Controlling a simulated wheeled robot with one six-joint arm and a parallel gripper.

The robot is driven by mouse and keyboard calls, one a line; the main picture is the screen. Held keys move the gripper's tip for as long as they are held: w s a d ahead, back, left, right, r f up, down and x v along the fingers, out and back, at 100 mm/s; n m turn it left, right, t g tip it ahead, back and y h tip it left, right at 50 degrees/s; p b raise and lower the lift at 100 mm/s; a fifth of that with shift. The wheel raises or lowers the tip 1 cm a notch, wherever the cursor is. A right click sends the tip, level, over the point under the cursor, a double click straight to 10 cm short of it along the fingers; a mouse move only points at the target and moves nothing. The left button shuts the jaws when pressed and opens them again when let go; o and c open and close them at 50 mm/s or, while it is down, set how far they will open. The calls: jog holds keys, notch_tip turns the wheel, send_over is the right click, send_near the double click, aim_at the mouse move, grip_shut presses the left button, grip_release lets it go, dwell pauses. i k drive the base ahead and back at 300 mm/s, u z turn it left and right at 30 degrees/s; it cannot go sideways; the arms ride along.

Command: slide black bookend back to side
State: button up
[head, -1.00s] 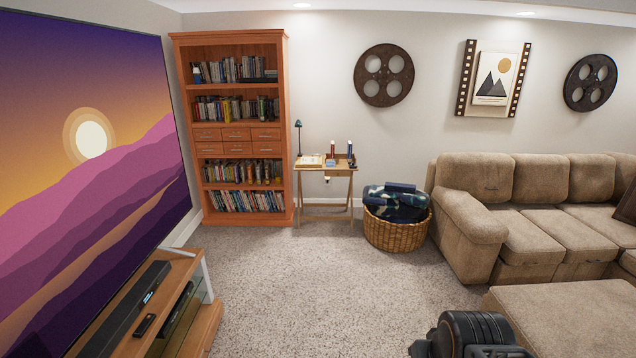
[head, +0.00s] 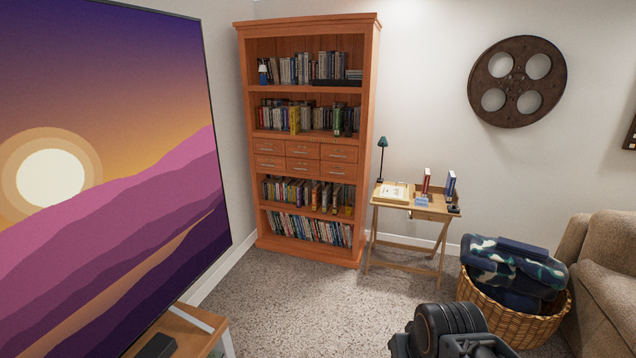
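A small wooden desk (head: 418,213) stands right of the bookcase in the head view. On it, a red book (head: 426,182) and a blue book (head: 450,186) stand upright, apart from each other. A small dark thing (head: 454,208) lies at the desk's right edge by the blue book. It may be the black bookend, but it is too small to tell. A black part of my arm shows at the bottom edge; my gripper's fingers do not show.
A tall bookcase (head: 368,140) stands left of the desk. A wicker basket (head: 500,325) with folded blankets (head: 510,268) sits right of it, before a sofa (head: 605,265). A television (head: 110,180) and its stand (head: 190,335) are at left. Carpet before the desk is free.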

aim_at(349, 127)
jog(key=u, duration=0.25)
jog(key=i, duration=4.05)
